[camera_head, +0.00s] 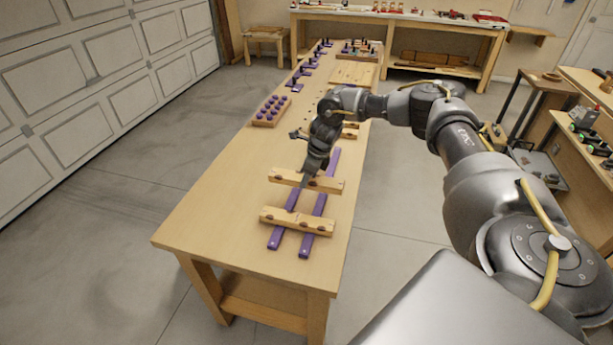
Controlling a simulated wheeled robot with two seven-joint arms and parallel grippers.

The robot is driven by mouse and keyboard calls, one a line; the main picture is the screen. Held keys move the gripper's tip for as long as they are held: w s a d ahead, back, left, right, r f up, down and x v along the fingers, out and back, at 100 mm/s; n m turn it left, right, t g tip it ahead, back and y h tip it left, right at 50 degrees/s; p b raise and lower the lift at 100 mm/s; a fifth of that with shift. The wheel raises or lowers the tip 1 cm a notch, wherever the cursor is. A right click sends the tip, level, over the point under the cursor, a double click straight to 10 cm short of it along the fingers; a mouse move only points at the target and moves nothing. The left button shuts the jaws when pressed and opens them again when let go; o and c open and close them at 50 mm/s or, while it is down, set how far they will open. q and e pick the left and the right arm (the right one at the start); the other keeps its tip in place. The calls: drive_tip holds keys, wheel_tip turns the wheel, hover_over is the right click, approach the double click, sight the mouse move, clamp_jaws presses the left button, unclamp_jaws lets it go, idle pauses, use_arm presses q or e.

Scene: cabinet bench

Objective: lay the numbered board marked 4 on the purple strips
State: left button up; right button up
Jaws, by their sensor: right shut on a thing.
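Two parallel purple strips (313,224) lie lengthwise on the near part of the wooden bench. One wooden board (283,216) lies across them near their front end. My right gripper (308,180) reaches down from above and is shut on a second wooden board (328,185), which spans the strips farther back, parallel to the first. I cannot tell whether this held board touches the strips or hovers just over them. Its number is too small to read. My left gripper is not in view.
More wooden boards (349,131) lie behind my right gripper, partly hidden by it. A wooden block with purple knobs (271,110) stands at the bench's left edge. Purple-based fixtures (307,66) line the far left edge. The near left bench top (218,205) is clear.

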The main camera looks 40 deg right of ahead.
drive_tip(key=shift+w+a+f, duration=0.1)
drive_tip(key=shift+w+f, duration=0.1)
drive_tip(key=shift+f, duration=0.15)
drive_tip(key=shift+w+f+b, duration=0.1)
drive_tip(key=shift+f+b, duration=0.8)
drive_tip(key=shift+f, duration=0.15)
wheel_tip(320, 180, down, 4)
drive_tip(key=shift+r+b, duration=0.1)
drive_tip(key=shift+b, duration=1.15)
drive_tip(key=shift+f, duration=0.4)
use_arm(q)
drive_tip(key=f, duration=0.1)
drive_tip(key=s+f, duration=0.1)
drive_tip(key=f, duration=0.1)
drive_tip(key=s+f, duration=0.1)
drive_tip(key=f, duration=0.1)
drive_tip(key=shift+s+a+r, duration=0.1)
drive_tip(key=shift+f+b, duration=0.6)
drive_tip(key=shift+b, duration=0.1)
use_arm(e)
drive_tip(key=shift+f, duration=1.1)
